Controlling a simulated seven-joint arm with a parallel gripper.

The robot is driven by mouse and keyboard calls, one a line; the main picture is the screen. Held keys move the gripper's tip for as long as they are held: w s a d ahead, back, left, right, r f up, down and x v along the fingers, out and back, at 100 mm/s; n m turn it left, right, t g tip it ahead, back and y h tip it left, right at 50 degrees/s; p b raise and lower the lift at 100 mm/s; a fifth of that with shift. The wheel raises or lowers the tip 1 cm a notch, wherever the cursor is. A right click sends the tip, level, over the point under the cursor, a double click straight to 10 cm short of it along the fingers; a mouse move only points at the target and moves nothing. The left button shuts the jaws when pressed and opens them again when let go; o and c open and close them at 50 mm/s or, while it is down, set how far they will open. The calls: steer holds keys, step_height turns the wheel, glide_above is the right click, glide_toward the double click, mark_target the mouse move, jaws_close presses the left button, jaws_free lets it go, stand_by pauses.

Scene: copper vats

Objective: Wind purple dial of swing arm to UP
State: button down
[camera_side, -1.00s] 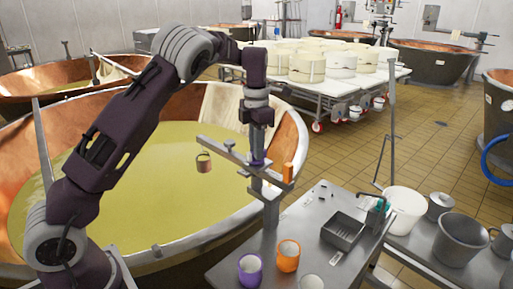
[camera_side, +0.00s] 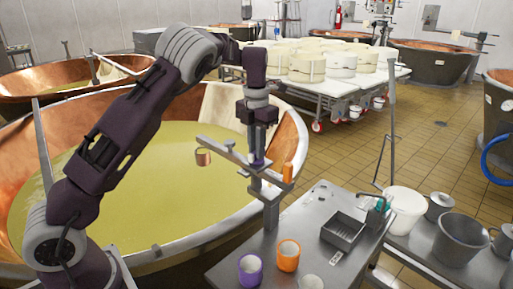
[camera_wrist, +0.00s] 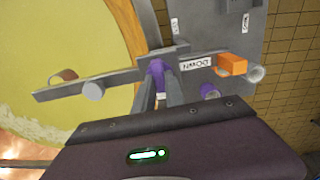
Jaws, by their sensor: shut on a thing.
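The grey swing arm (camera_side: 228,152) stands on a post at the edge of the large vat. The purple dial (camera_wrist: 157,69) sits on the swing arm, and a small part of it shows in the side view (camera_side: 257,163). My gripper (camera_wrist: 160,84) points down from above and is shut on the purple dial, one finger on each side. A label reading DOWN (camera_wrist: 197,63) lies right of the dial, upside down in the wrist view. Another label is partly hidden between my fingers. A small copper-coloured cup (camera_side: 203,157) hangs at the swing arm's far-left end, over the vat.
An orange block (camera_side: 288,172) stands at the swing arm's right end. A purple cup (camera_side: 250,270) and an orange cup (camera_side: 288,255) stand on the metal table (camera_side: 312,225), with a dark tray (camera_side: 343,231). The vat (camera_side: 125,185) holds yellowish liquid.

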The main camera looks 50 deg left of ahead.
steer(key=shift+r, duration=0.1)
steer(key=c, duration=1.4)
jaws_free()
step_height(320, 180, up, 7)
steer(key=shift+f, duration=0.2)
steer(key=shift+r, duration=0.2)
